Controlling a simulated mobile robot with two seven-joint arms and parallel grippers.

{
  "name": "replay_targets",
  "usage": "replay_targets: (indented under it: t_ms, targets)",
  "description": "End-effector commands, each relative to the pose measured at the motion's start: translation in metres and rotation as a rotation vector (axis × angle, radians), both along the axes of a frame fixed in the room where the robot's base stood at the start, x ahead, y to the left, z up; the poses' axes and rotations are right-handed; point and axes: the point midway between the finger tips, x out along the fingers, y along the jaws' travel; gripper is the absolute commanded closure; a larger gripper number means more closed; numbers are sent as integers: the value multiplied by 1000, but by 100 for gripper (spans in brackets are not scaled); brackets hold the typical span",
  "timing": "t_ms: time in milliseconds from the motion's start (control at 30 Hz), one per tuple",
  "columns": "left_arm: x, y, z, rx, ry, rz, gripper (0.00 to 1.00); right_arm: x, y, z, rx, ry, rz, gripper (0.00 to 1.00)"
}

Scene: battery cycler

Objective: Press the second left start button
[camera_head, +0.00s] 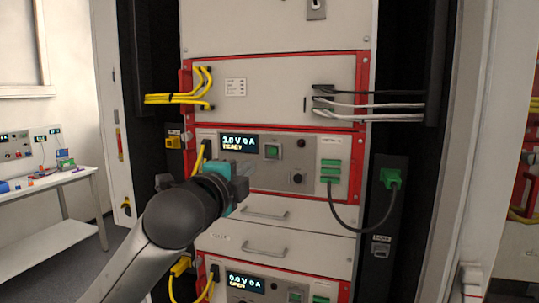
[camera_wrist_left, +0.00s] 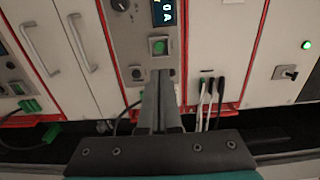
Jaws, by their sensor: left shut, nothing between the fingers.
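The upper red-framed unit in the rack has a lit display (camera_head: 239,143) reading 3.0 V 0 A READY. Its square green start button (camera_head: 272,152) is right of the display. The button also shows in the left wrist view (camera_wrist_left: 158,46), just beyond my fingertips. A lower unit has a display (camera_head: 245,282) reading 0.0 V 0 A OPEN and a green button (camera_head: 295,297) at the bottom edge. My left gripper (camera_head: 242,178) is shut and empty, below and left of the upper button in the head view. It also shows in the left wrist view (camera_wrist_left: 160,76). My right gripper is not in view.
A knob (camera_head: 297,178) and green connectors (camera_head: 330,170) with a dark cable are right of the upper button. Yellow cables (camera_head: 180,98) and white cables (camera_head: 375,105) hang above. Drawer handles (camera_head: 264,213) stick out below. A side bench (camera_head: 45,185) stands at left.

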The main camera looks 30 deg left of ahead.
Motion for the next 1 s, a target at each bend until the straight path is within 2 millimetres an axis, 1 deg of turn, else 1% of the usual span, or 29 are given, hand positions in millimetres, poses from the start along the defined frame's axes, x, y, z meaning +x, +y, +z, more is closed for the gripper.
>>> replay_targets:
  t_ms: [167,700,900,1000]
  targets:
    - [18,5,1,-4,0,1,100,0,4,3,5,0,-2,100]
    - [96,23,1,-4,0,0,100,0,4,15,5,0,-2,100]
    - [118,28,1,-3,-1,0,100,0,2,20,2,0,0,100]
    - [126,30,0,-2,1,1,100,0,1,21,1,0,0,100]
